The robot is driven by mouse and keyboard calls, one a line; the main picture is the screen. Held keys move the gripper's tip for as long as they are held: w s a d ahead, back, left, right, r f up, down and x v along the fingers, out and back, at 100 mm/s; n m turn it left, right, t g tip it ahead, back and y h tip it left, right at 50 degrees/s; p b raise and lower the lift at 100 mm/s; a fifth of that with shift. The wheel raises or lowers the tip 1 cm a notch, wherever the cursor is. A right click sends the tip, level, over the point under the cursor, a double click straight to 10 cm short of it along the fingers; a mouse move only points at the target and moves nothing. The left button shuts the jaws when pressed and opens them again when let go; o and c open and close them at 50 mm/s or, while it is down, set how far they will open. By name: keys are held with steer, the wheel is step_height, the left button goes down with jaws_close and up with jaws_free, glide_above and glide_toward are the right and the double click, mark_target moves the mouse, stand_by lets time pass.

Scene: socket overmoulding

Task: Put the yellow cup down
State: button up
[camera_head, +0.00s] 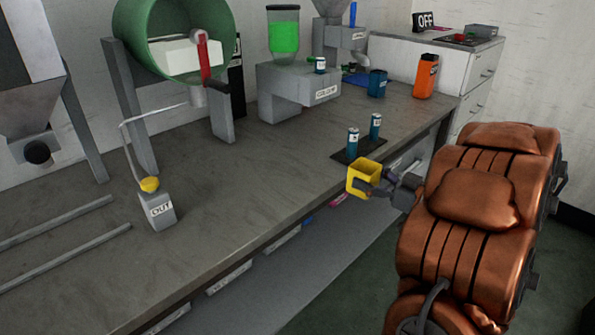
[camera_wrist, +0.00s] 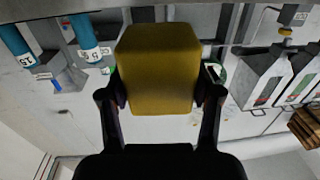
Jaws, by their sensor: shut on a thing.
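The yellow cup (camera_head: 364,178) is held in my gripper (camera_head: 382,188) at the bench's front edge in the head view. In the wrist view the yellow cup (camera_wrist: 158,68) fills the middle, between the two dark fingers of my gripper (camera_wrist: 160,98). The fingers are shut on its sides. I cannot tell whether the cup's base touches anything. The grey bench top (camera_head: 255,185) lies to the left of the cup.
Two blue cylinders (camera_head: 352,141) (camera_head: 375,126) stand on a dark mat (camera_head: 343,156) just behind the cup. A blue cup (camera_head: 377,83) and an orange container (camera_head: 426,76) stand farther back. A grey "OUT" block (camera_head: 157,211) stands left. The middle bench is clear.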

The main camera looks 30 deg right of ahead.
steer(key=shift+s+a+f, duration=0.1)
steer(key=shift+s, duration=0.2)
steer(key=shift+w, duration=0.1)
steer(key=b, duration=0.2)
glide_toward(308, 170)
steer(key=w+a+r, duration=0.1)
steer(key=w, duration=0.2)
steer(key=w+a+r, duration=0.1)
steer(key=w+r, duration=0.1)
steer(key=w, duration=0.1)
steer(key=w+a+r, duration=0.1)
steer(key=w, duration=0.2)
steer(key=shift+w+r, duration=0.25)
steer(key=shift+r, duration=0.15)
steer(key=shift+f, duration=0.25)
steer(key=o, duration=1)
steer(key=shift+f+b, duration=0.15)
steer(key=shift+b, duration=0.5)
